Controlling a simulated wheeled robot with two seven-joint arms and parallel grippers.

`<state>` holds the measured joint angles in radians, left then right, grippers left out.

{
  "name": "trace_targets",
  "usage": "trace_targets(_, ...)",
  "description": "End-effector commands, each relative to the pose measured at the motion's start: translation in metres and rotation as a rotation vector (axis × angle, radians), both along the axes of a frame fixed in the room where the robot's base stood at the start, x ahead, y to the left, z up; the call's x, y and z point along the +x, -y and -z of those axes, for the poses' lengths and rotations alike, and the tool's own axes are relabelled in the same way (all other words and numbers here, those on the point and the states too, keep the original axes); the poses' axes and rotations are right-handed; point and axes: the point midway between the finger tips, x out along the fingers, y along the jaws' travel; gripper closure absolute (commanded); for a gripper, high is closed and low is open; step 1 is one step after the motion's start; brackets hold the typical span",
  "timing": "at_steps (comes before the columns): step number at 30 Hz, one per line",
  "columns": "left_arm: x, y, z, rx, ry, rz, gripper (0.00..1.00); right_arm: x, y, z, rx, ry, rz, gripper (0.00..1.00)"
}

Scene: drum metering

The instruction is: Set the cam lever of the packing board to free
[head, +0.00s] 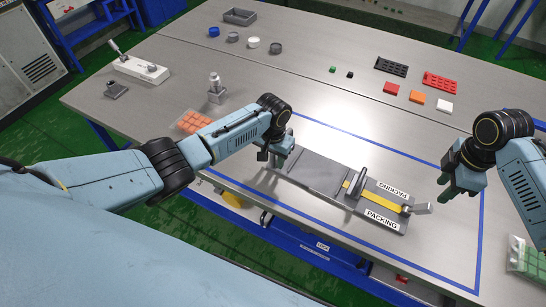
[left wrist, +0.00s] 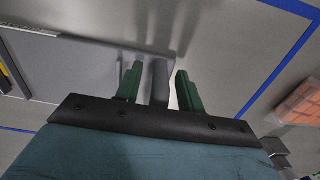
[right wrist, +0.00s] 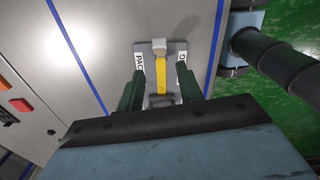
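The grey packing board (head: 318,172) lies inside the blue outline on the table, with a yellow strip (head: 384,204) and two PACKING labels. The cam lever (head: 422,208) is a light grey handle at its right end, sticking out past the edge; it also shows in the right wrist view (right wrist: 159,47). My left gripper (head: 273,158) is at the board's left end. Its green fingers stand apart either side of a dark grey bar (left wrist: 160,82), with gaps visible. My right gripper (head: 447,190) is open and empty, above and right of the lever, apart from it.
A dark upright piece (head: 357,184) stands across the board. Bagged orange pieces (head: 191,121) lie left of my left forearm, and bagged green pieces (head: 527,257) at the right. Trays and coloured blocks (head: 417,96) are farther back. The table around the board is clear.

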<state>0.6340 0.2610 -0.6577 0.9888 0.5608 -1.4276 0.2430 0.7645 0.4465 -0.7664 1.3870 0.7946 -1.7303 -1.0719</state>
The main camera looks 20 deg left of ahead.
Motion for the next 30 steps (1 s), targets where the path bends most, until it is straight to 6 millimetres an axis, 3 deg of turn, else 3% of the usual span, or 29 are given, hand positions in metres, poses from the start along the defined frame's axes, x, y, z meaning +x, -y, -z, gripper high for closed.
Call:
trace_targets(1,0.0,0.0001,-0.0001,0.0,0.0,0.0,0.69,0.0,0.0,0.0,0.0,0.0,0.0,0.64)
trace_targets(9,0.0,0.0001,-0.0002,0.0,0.0,0.0,1.0,0.0,0.0,0.0,0.0,0.0,0.0,0.64)
trace_targets(17,-0.0001,0.0001,-0.0003,0.0,0.0,0.0,1.0,0.0,0.0,0.0,0.0,0.0,0.0,0.65)
trace_targets(25,-0.0001,0.0001,-0.0003,0.0,-0.001,0.0,1.0,0.0,0.0,0.0,0.0,0.0,0.0,1.0)
trace_targets(30,-0.0001,0.0001,-0.0003,0.0,-0.001,0.0,1.0,-0.0005,0.0002,0.0007,0.009,-0.003,0.032,1.0)
